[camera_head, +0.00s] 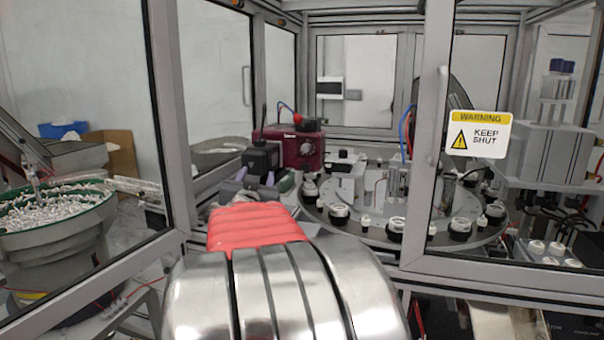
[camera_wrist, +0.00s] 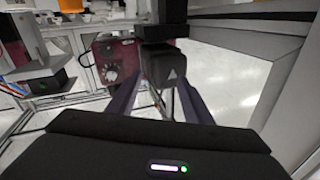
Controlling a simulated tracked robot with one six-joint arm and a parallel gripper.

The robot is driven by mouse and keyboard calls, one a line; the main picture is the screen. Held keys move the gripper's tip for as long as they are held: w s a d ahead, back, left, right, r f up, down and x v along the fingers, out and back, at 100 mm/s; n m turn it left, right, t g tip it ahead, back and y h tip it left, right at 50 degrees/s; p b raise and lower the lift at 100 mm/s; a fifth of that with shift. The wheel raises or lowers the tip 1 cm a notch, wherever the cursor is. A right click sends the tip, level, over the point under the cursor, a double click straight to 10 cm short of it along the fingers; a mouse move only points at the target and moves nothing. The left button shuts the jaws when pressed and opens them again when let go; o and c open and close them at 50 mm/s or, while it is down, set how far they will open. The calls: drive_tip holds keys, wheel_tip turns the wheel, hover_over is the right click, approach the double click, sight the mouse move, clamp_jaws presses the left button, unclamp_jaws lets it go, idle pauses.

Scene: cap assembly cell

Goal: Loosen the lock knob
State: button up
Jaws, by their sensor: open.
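A black block-shaped knob (camera_wrist: 166,66) with a pale triangle on its face hangs from a dark post in the wrist view. I take it for the lock knob. It also shows in the head view (camera_head: 262,157), in front of a maroon box. My gripper (camera_wrist: 162,88) is open, with one purple-grey finger on each side of the knob's lower part as seen from the wrist. I cannot tell whether either finger touches it. In the head view my gripper (camera_head: 254,178) is mostly hidden behind my arm, with the fingers just below the knob.
The maroon box (camera_head: 290,146) with a round dial stands just behind the knob. A rotary table (camera_head: 378,240) with several caps and fixtures lies to the right. Grey frame posts (camera_head: 168,110) and a door with a warning sign (camera_head: 478,134) border the opening. A feeder bowl (camera_head: 55,240) stands left.

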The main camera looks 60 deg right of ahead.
drive_tip(key=w+a+f+n+t+y, duration=0.3)
drive_tip(key=w+a+n+y, duration=0.4)
drive_tip(key=n, duration=1)
drive_tip(key=s+n+g+h, duration=0.1)
drive_tip(key=s+n, duration=0.1)
drive_tip(key=n, duration=0.2)
drive_tip(key=s+d+f+n+g+h, duration=0.1)
drive_tip(key=s+n+g, duration=0.1)
drive_tip(key=s+n, duration=0.1)
drive_tip(key=s+d+f+n+g, duration=0.1)
drive_tip(key=s+n, duration=0.1)
drive_tip(key=n, duration=0.3)
drive_tip(key=shift+s+d+f+n+g+h, duration=0.1)
drive_tip(key=shift+s+d+n+g+h, duration=0.05)
drive_tip(key=shift+s+n+g+h, duration=0.2)
drive_tip(key=s+d+n+g+h, duration=0.1)
drive_tip(key=s+d, duration=0.1)
drive_tip(key=s+d+g+h, duration=0.1)
drive_tip(key=s+d, duration=0.1)
drive_tip(key=d, duration=0.1)
drive_tip(key=shift+s+n+g+h, duration=0.35)
drive_tip(key=s+d+r+h, duration=0.1)
drive_tip(key=s+d+r+n+g+h, duration=0.1)
drive_tip(key=d, duration=0.1)
drive_tip(key=shift+r+n+h, duration=0.3)
drive_tip(key=shift+r+h, duration=0.05)
drive_tip(key=shift+h, duration=0.05)
drive_tip(key=shift+w+d, duration=0.1)
